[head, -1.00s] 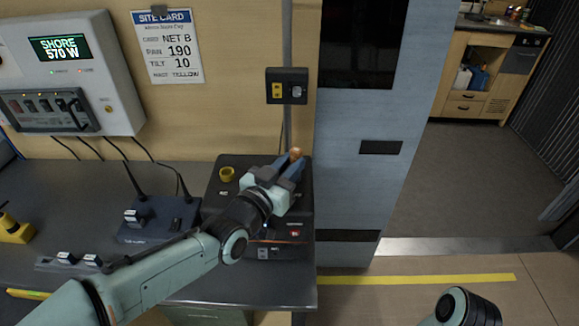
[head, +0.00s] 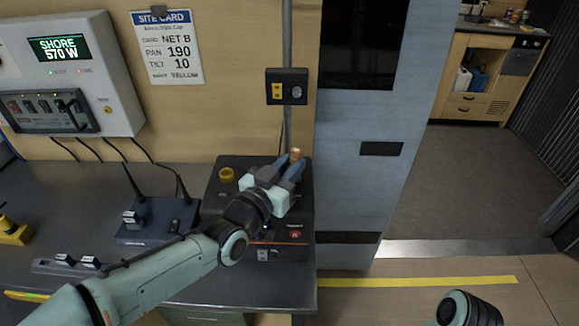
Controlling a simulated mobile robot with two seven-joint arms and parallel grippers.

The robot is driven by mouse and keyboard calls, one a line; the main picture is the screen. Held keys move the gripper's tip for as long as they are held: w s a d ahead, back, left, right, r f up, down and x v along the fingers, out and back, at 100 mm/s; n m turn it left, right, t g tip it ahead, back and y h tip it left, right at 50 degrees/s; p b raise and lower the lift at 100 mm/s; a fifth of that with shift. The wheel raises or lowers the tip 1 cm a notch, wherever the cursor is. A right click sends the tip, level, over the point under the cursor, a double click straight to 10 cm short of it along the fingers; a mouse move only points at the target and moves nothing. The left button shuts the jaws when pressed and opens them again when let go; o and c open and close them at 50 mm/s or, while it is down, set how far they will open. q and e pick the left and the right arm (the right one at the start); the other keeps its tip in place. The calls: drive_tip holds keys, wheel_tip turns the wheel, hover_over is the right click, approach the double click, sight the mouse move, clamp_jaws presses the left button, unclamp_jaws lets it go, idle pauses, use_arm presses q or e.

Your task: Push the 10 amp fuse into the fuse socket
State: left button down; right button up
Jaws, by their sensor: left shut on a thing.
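My left gripper (head: 291,164) is over the back right part of a black box on the bench, its fingers pointing away from me. It is shut on a small copper-brown piece (head: 296,153), which I take to be the 10 amp fuse; its marking is too small to read. The fingers and wrist cover part of the box top. I cannot make out the fuse socket for certain, nor whether the held piece touches anything. My right gripper is not in view; only a part of my right arm shows at the bottom right.
The black box (head: 222,205) has a yellow ring (head: 227,174) and a red button (head: 295,234). A dark blue device with antennas (head: 160,222) stands to its left. A small wall box (head: 287,87) hangs above. A grey cabinet (head: 352,215) stands close on the right.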

use_arm(q)
drive_tip(key=shift+f, duration=0.25)
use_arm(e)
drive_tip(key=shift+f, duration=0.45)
